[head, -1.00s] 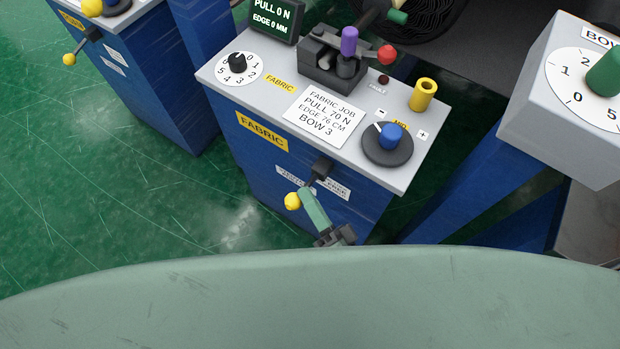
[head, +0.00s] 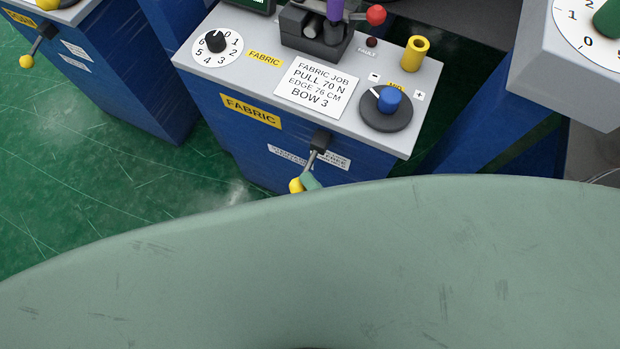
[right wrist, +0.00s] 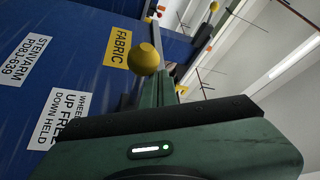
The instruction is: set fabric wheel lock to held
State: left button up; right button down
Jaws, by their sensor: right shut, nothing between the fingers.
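The fabric wheel lock is a dark lever with a yellow knob (head: 296,185), on a black pivot (head: 320,140) on the blue front of the FABRIC console. In the head view the lever slants down and left from the pivot. My right gripper (head: 312,181) is shut and empty beside the knob, mostly hidden behind my own green body. In the right wrist view the knob (right wrist: 144,57) stands just past the green fingers (right wrist: 167,84); I cannot tell if they touch. A label (right wrist: 68,118) there reads up free, down held. My left gripper is not in view.
A similar blue console (head: 120,85) stands at left, with green floor between. A grey box (head: 560,75) is at right.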

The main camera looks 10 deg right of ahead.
dwell(0.3)
jog(key=r+v, duration=0.3)
jog(key=v, duration=1.1)
jog(key=shift+s+d+f, duration=0.3)
jog(key=shift+s, duration=0.35)
